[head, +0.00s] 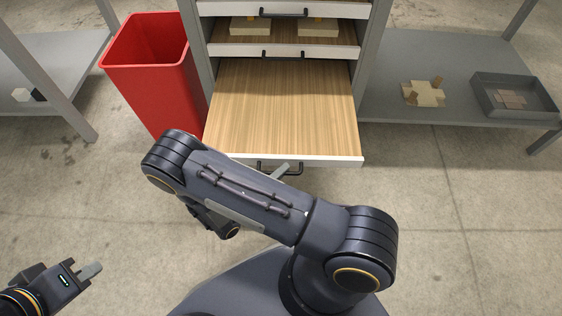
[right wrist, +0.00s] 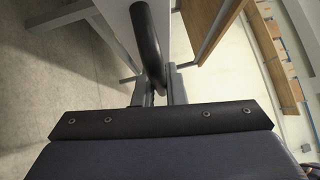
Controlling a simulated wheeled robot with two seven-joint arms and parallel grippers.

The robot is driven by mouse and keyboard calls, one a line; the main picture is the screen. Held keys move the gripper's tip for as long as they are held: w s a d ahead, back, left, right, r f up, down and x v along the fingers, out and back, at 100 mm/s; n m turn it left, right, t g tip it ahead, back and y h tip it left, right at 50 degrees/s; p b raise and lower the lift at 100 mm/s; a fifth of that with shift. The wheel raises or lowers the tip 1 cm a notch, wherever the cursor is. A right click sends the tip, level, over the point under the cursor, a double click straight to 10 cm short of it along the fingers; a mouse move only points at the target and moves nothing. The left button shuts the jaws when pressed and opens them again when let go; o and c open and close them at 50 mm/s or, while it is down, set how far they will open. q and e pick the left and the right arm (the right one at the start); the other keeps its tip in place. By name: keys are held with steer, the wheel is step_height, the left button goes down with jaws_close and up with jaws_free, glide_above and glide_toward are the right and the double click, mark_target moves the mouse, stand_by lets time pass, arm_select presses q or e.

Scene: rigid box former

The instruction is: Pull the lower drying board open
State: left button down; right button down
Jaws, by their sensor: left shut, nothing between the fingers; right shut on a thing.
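The lower drying board (head: 282,105) is a wood-grained shelf with a white front edge, sticking well out of the grey rack. It is bare. Its black handle (head: 298,169) is on the front edge, partly hidden by my right arm. My right gripper (head: 280,172) is shut on this handle, and only a fingertip shows in the head view. In the right wrist view the dark handle bar (right wrist: 149,45) runs down between the fingers of my right gripper (right wrist: 160,85). My left gripper (head: 90,271) is shut and empty, low at the left, far from the rack.
Above, another drying board (head: 280,50) with pale pieces is pushed in. A red bin (head: 155,70) stands close at the rack's left. A grey shelf at the right holds a cardboard piece (head: 422,94) and a grey tray (head: 480,97). The floor in front is clear.

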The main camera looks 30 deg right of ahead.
steer(key=shift+a, duration=0.1)
steer(key=c, duration=1.8)
jaws_free()
steer(key=shift+o, duration=0.2)
steer(key=p+v, duration=0.1)
steer(key=v, duration=0.7)
